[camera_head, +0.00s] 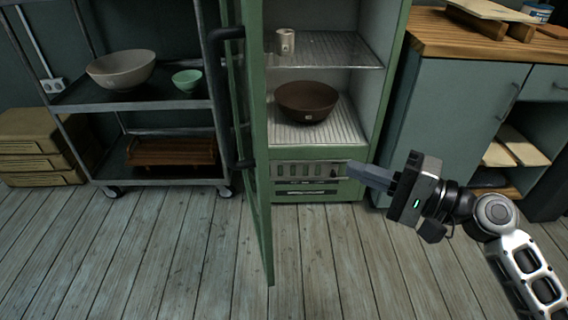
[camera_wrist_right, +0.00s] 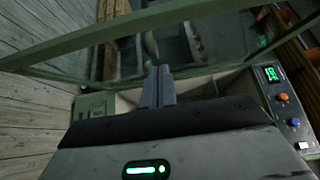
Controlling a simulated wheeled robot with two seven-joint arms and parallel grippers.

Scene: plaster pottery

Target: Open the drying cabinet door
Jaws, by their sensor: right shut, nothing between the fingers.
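The green drying cabinet (camera_head: 392,95) stands in the middle of the head view. Its door (camera_head: 257,150) stands wide open, swung out toward me on the left side, and shows nearly edge-on. A dark handle (camera_head: 243,95) is on the door's left face. Inside, a small pale cup (camera_head: 285,42) stands on the upper shelf and a brown bowl (camera_head: 306,101) on the lower one. My right gripper (camera_head: 352,172) is shut and empty, in front of the cabinet's lower right, apart from the door. Its fingers show in the wrist view (camera_wrist_right: 158,84). My left gripper is not in view.
A grey metal cart (camera_head: 150,104) with a large bowl (camera_head: 121,68) and a green bowl (camera_head: 187,80) stands left of the door. A wood-topped counter (camera_head: 440,40) stands on the right. Yellowish boxes (camera_head: 38,145) are stacked far left. The plank floor in front is clear.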

